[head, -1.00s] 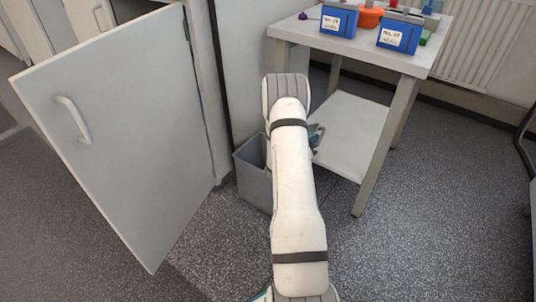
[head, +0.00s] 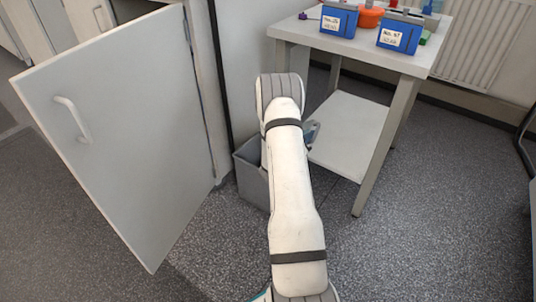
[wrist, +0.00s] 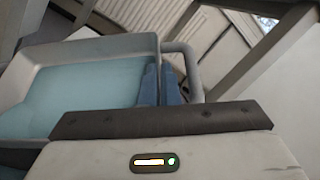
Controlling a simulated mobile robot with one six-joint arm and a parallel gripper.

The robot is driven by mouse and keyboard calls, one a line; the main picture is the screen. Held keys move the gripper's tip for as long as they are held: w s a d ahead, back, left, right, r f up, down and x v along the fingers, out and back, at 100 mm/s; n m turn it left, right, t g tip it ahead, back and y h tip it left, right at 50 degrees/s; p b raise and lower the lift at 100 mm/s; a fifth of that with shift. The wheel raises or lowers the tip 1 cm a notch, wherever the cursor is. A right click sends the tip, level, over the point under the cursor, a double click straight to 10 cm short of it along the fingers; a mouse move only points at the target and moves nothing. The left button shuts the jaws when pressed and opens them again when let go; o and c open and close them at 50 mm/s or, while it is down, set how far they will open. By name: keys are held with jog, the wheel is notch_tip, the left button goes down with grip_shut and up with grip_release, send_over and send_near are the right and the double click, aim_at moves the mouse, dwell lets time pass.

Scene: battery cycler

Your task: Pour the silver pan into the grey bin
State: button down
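The silver pan (wrist: 95,45) fills the left of the wrist view, tilted in the picture, with a looped handle (wrist: 196,70) on its right side. A flat pale blue area shows inside it; I cannot tell whether it is contents or the bare bottom. My gripper (wrist: 160,85) has its blue fingers close together at the pan's handle side and appears shut on the pan. In the head view my arm hides the pan and most of the gripper; a blue-grey part of the gripper (head: 313,131) shows. The grey bin (head: 252,178) stands on the floor, partly behind my arm.
An open cabinet door (head: 125,130) stands left of the bin. A table (head: 375,52) with a lower shelf (head: 348,130) stands to the right and carries blue boxes (head: 398,36) and an orange bowl (head: 369,16). The floor at the right is clear.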

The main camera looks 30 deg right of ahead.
jog(key=shift+w+a+r+n+t+h, duration=0.25)
jog(key=shift+w+a+r+n+h, duration=0.05)
jog(key=shift+w+a+r+n, duration=0.35)
jog(key=shift+w+a+r+n+t+h, duration=0.3)
jog(key=shift+w+a+r+n, duration=0.2)
jog(key=shift+a, duration=0.2)
dwell(0.4)
jog(key=shift+w+a+r+n+t, duration=0.25)
jog(key=shift+w+a+r, duration=0.05)
jog(key=shift+a, duration=0.25)
jog(key=shift+d, duration=0.1)
jog(key=s+d+f+m+g+y+b, duration=0.1)
jog(key=s+d+f+m+y+b, duration=0.25)
jog(key=s+d+f+m, duration=0.35)
jog(key=s+d+f+m+g+y+b, duration=0.1)
jog(key=s+d+f+m+y+b, duration=0.25)
jog(key=d+f, duration=0.6)
notch_tip(320, 180, up, 6)
jog(key=s+p, duration=0.1)
jog(key=p, duration=0.4)
jog(key=shift+s+a, duration=0.3)
jog(key=shift+f, duration=0.15)
